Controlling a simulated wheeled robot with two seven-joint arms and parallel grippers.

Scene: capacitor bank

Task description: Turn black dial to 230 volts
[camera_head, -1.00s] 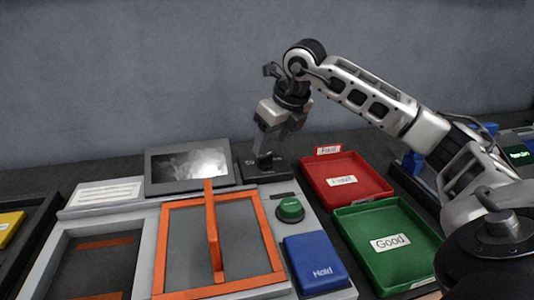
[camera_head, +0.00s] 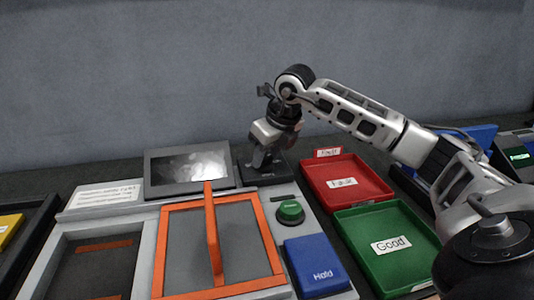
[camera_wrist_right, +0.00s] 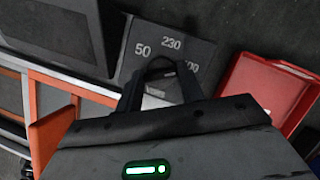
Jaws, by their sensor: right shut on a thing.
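The black dial (camera_wrist_right: 160,67) shows in the right wrist view between the fingers of my right gripper (camera_wrist_right: 160,90). Its dark plate (camera_wrist_right: 192,50) carries the labels 50, 230 and a third one, partly covered, ending in 00. The 230 label is at the top middle, just beyond the dial. My right gripper is shut on the dial, and it hides much of the knob, so I cannot read where the dial points. In the head view my right gripper (camera_head: 260,160) reaches down to the plate (camera_head: 280,173) beside the screen. My left gripper is not in view.
The grey screen (camera_head: 187,168) is left of the dial plate. An orange-framed lid with an upright handle (camera_head: 212,232), a green knob (camera_head: 291,211) and a blue Hold button (camera_head: 314,264) are nearer. A red tray (camera_head: 372,190) and green tray (camera_head: 412,270) stand right.

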